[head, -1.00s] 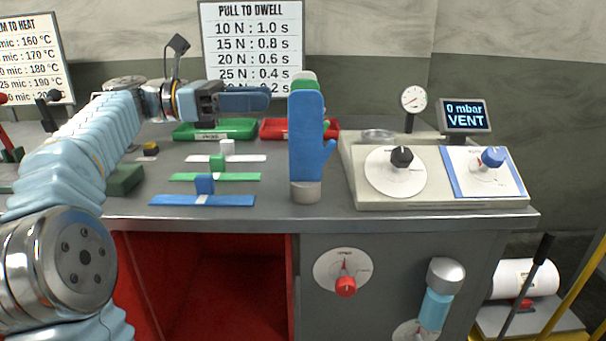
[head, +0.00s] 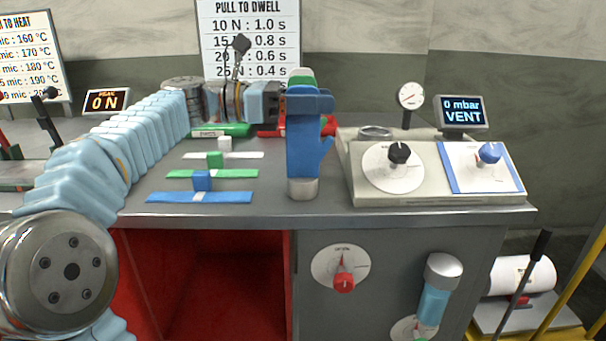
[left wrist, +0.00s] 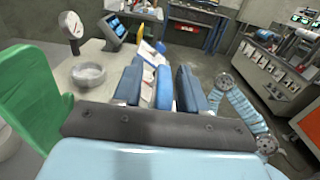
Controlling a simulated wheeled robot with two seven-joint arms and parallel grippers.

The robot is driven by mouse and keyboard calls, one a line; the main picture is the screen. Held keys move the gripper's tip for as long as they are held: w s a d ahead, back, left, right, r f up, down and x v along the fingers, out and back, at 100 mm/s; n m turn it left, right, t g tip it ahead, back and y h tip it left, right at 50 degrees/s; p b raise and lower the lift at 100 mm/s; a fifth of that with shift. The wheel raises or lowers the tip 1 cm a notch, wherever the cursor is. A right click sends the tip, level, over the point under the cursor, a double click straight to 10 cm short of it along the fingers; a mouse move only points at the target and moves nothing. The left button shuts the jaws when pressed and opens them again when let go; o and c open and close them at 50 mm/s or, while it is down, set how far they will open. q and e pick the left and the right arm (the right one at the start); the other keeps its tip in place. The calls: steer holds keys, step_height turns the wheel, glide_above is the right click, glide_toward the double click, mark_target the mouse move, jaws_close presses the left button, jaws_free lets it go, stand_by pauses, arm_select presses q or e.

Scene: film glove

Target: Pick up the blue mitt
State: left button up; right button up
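The blue mitt (head: 304,155) stands upright on a short metal-coloured base on the grey bench, thumb to the right. In the head view my left gripper (head: 310,101) is at its upper part, coming from the left; one finger crosses in front of the mitt and the other is hidden. In the left wrist view a blue upright slab, which looks like the mitt (left wrist: 164,88), stands between the two fingers of my left gripper (left wrist: 160,88). A gap shows beside it, so the fingers look open around it. My right gripper is not in view.
A green mitt (left wrist: 30,95) and a white one (head: 301,72) stand behind the blue mitt. Green (head: 235,130) and red trays lie at the back. A dial console (head: 430,199) is at right, coloured sliders (head: 202,181) at left.

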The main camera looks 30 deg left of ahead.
arm_select(q)
jaws_close()
